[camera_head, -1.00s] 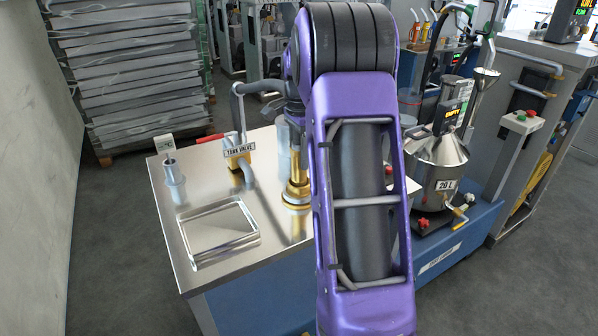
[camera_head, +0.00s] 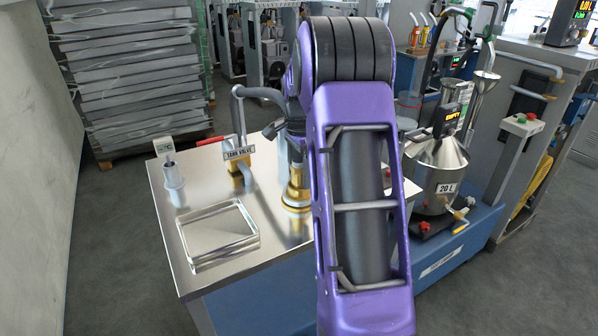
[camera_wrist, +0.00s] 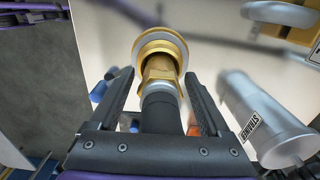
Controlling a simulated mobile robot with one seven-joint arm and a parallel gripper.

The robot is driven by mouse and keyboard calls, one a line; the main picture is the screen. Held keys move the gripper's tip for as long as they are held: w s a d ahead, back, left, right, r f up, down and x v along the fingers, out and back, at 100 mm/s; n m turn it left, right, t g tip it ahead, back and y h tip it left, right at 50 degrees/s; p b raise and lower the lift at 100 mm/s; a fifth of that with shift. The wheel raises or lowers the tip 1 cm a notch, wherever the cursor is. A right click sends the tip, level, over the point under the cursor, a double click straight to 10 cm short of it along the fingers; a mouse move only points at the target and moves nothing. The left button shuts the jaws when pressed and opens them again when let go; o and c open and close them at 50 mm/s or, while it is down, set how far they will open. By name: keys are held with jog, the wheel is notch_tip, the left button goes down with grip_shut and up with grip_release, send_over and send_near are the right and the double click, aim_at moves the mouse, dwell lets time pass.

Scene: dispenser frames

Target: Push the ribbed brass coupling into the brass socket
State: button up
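The ribbed brass coupling (camera_wrist: 161,72) is at the end of a dark hose in the wrist view. It sits in line with the ringed brass socket (camera_wrist: 160,42); how deep it sits is not clear. My gripper (camera_wrist: 160,80) has one dark finger on each side of the coupling and hose, with visible gaps, so it looks open. In the head view the ringed brass socket (camera_head: 296,200) stands on the steel bench top, with brass fitting parts above it. My purple arm covers their right side and hides most of the gripper.
The steel bench (camera_head: 190,185) carries a clear rectangular tray (camera_head: 218,235), a grey upright fitting (camera_head: 172,180) and the tank valve (camera_head: 238,154). A grey cylindrical strainer (camera_wrist: 262,118) is close right of my gripper. A 20 L steel can (camera_head: 437,172) stands right of my arm.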

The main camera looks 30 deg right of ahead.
jog(key=shift+r, duration=0.1)
notch_tip(320, 180, up, 12)
jog(key=shift+r+p, duration=0.1)
jog(key=shift+p, duration=0.95)
